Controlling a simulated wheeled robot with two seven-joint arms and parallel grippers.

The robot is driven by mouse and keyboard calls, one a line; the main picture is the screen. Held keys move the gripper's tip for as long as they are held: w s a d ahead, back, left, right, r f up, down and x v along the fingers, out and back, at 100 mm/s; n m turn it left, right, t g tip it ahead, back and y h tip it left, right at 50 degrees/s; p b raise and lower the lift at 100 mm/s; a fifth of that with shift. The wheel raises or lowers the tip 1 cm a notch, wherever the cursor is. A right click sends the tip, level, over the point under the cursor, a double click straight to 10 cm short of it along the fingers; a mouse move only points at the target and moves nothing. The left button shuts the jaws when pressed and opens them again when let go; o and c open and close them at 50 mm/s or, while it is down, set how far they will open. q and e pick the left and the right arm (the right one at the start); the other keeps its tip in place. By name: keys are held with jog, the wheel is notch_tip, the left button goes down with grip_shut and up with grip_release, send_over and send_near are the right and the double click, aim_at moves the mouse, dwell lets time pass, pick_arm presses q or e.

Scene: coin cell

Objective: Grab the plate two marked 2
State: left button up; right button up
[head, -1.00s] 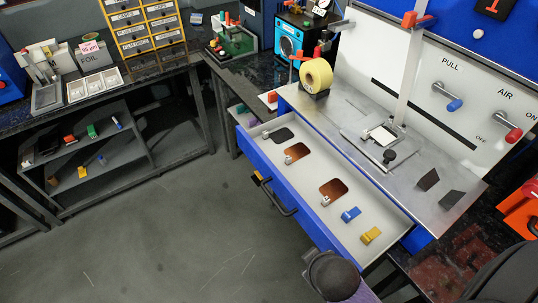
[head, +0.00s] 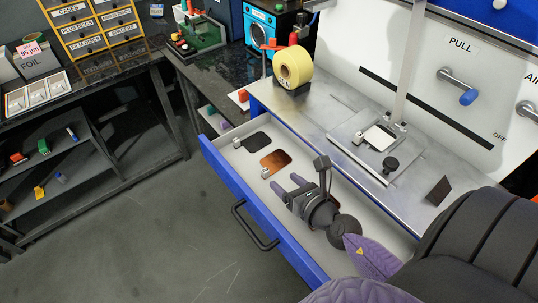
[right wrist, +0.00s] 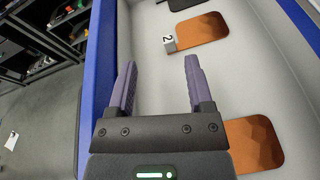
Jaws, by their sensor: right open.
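Plate two (head: 276,161) is a copper-coloured rounded plate lying flat in the open drawer, with a small grey tag (head: 265,172) at its near left corner. In the right wrist view the plate (right wrist: 201,32) lies beyond the fingers, and the tag (right wrist: 169,42) reads 2. My right gripper (head: 285,183) is open and empty above the drawer, its fingers pointing toward the tag and apart from it. In the right wrist view the gripper (right wrist: 160,72) has its two purple fingers spread. My left gripper is not in view.
Another copper plate (right wrist: 254,145) lies partly hidden beside my gripper. A black plate (head: 257,139) lies farther up the drawer. The blue drawer front (head: 255,215) with its handle is close beside the gripper. A yellow tape roll (head: 293,65) stands on the metal bench.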

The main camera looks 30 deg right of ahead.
aim_at(267, 171)
jog(key=f+n, duration=0.1)
jog(key=w+f+n, duration=0.1)
jog(key=f+n+g+y, duration=0.1)
jog(key=shift+w+d+f+b, duration=0.25)
jog(key=shift+w+d+b, duration=0.05)
jog(key=shift+w, duration=0.05)
jog(key=b+x, duration=0.3)
jog(key=x, duration=0.5)
jog(key=shift+w+d+r, duration=0.1)
jog(key=shift+w+r, duration=0.05)
jog(key=shift+r, duration=0.05)
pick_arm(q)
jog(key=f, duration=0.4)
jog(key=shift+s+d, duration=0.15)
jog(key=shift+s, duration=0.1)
pick_arm(e)
jog(key=shift+r, duration=0.15)
grip_shut()
